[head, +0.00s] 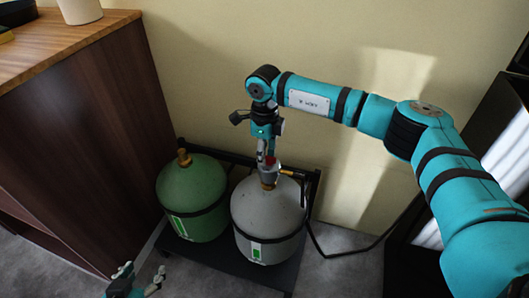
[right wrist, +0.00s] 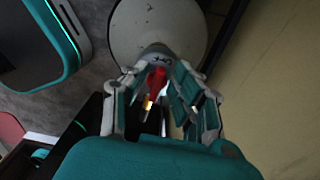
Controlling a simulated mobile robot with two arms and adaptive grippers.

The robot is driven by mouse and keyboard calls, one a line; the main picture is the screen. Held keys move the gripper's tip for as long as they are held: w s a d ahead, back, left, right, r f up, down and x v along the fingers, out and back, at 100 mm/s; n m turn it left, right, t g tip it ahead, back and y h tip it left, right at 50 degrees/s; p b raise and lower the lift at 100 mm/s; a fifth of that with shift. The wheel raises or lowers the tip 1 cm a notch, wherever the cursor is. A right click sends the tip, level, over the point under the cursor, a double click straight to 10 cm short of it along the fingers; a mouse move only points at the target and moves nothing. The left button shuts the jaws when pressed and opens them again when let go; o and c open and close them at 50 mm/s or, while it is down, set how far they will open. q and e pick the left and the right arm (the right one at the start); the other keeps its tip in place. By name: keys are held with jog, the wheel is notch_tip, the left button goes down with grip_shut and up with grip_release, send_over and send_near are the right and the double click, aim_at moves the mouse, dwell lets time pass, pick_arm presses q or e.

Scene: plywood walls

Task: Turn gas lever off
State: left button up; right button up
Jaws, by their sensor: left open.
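The grey gas cylinder (head: 262,215) stands upright on a dark low rack. Its valve (head: 269,177) is on top, with a small red lever (head: 270,160) partly hidden by my right gripper. My right gripper (head: 267,155) points down over the valve. In the right wrist view the red lever (right wrist: 157,82) lies between the fingers of my right gripper (right wrist: 163,75), which stand apart; whether either finger touches it I cannot tell. My left gripper (head: 138,278) is open and empty at the bottom left, low and away from the cylinders.
A green gas cylinder (head: 193,197) stands left of the grey one. A wooden cabinet (head: 85,125) bounds the left side, and a plain wall (head: 200,60) rises close behind. A black hose (head: 345,252) runs right from the rack. Bare floor shows in front.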

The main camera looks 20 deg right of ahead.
jog(key=shift+o, duration=0.2)
notch_tip(320, 180, up, 12)
dwell(0.5)
